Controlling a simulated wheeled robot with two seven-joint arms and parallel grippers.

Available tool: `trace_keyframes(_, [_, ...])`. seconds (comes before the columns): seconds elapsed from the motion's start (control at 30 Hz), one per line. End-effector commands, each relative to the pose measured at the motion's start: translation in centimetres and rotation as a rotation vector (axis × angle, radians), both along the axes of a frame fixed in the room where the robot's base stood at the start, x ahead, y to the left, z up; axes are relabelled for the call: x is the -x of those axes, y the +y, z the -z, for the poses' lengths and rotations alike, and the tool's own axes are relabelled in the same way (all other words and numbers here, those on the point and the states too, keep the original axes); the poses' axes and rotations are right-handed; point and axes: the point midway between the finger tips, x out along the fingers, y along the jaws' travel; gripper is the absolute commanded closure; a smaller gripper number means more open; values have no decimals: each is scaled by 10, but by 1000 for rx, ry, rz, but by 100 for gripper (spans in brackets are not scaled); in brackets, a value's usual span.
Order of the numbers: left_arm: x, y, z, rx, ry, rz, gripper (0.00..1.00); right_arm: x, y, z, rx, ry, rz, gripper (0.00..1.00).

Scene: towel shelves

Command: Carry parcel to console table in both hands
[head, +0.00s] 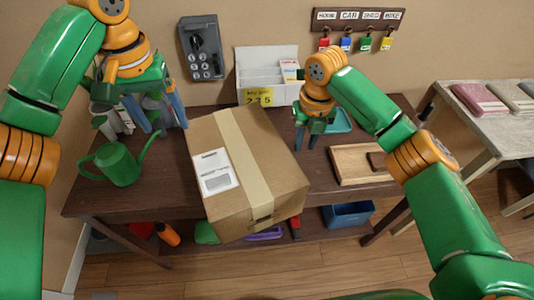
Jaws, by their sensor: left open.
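The parcel (280,163) is a large brown cardboard box with a pale tape strip and a white label. It is over the middle of the dark brown console table (165,185), its near end reaching past the front edge. I cannot tell whether it rests on the tabletop. My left gripper (157,120) is open, left of the parcel's far end, fingers pointing down. My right gripper (308,138) is just right of the parcel, fingers down; its jaw gap is unclear. I see no grip on the parcel by either hand.
A green watering can (119,163) stands on the table's left. A wooden tray (356,163) lies on the right, and a white organizer (260,66) stands at the back. A blue bin (348,215) is on the lower shelf. A side table (470,118) with folded towels stands right.

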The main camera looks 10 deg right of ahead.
Motion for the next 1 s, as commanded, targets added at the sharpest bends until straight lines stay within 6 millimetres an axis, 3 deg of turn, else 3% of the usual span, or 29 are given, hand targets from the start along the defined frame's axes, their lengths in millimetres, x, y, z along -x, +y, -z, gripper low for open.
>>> trace_keyframes(0.03, [0, 0, 0, 0, 0, 0, 22, 0, 0, 0, 0, 0, 0, 62])
trace_keyframes(0.17, [0, 0, 0, 0, 0, 0, 22, 0, 0, 0, 0, 0, 0, 27])
trace_keyframes(0.2, [0, 0, 0, 0, 0, 0, 22, 0, 0, 0, 0, 0, 0, 22])
trace_keyframes(0.53, [0, 0, 0, 0, 0, 0, 22, 0, 0, 0, 0, 0, 0, 22])
trace_keyframes(0.63, [0, 0, 0, 0, 0, 0, 22, 0, 0, -9, 0, -2, 0, 22])
trace_keyframes(1.0, [0, 0, 0, 0, 0, 0, 22, 8, 0, -105, 2, -7, 0, 22])
